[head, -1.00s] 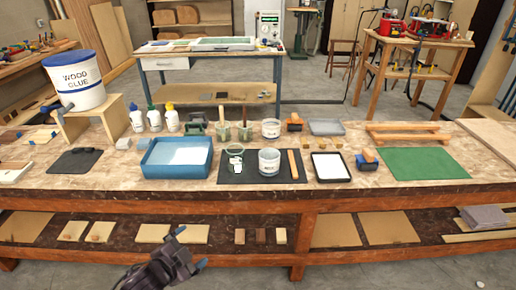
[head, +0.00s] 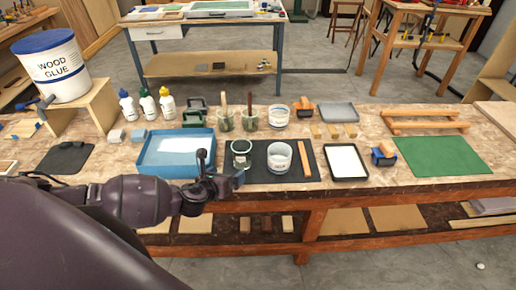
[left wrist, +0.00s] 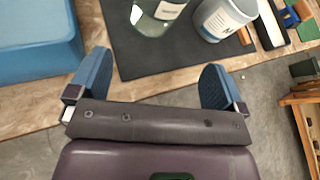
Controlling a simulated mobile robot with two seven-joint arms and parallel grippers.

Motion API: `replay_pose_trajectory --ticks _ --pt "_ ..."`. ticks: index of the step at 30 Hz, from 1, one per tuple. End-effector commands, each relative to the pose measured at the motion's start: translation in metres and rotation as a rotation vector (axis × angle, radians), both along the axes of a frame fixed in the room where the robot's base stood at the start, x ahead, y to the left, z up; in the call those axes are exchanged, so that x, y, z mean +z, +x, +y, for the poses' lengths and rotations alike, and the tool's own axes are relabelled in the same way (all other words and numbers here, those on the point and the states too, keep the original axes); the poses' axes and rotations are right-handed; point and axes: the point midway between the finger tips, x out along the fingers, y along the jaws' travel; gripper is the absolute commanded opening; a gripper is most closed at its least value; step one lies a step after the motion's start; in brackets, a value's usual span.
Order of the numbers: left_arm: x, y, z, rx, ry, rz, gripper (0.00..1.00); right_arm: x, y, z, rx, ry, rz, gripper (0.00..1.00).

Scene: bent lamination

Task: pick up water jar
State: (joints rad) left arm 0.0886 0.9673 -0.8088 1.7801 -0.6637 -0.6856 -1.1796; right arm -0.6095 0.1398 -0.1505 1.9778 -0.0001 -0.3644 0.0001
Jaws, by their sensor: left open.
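A small clear glass jar with a pale label (head: 241,156) stands upright on the dark mat (head: 262,176). It also shows in the left wrist view (left wrist: 152,22), cut off by the top edge. A wider whitish jar with a label (head: 279,160) stands just right of it and shows in the left wrist view (left wrist: 220,20). I cannot read which label says water. My left gripper (head: 220,171) is open and empty at the bench's front edge, just left of and in front of the glass jar. In the left wrist view, its blue fingers (left wrist: 156,62) are wide apart, with the glass jar beyond them.
A blue tray (head: 150,172) is close on the left of my gripper. A wooden strip (head: 303,160) lies right of the jars, then a black-framed white pad (head: 346,161). Cups with brushes (head: 249,119) stand behind. The green mat (head: 443,156) is clear.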

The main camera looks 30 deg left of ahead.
Motion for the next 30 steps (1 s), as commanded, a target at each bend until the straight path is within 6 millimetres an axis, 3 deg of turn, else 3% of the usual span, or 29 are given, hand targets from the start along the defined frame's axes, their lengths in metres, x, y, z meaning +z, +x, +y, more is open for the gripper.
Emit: replay_pose_trajectory --ticks 3,9,18,30 --pt "0.002 0.001 0.004 -0.035 0.130 -0.009 0.97 0.000 0.001 0.001 0.000 0.002 -0.003 0.43" --pt "0.002 0.004 0.005 -0.061 0.208 -0.006 0.97 0.001 0.002 -0.002 0.004 -0.005 -0.005 0.43" --pt "-0.013 0.041 0.008 -0.060 0.209 -0.007 0.97 -0.002 0.001 -0.002 0.005 -0.007 -0.004 0.43" --pt "-0.019 0.071 0.012 -0.061 0.208 -0.006 0.97 0.000 0.003 0.001 -0.002 0.004 -0.007 0.43"
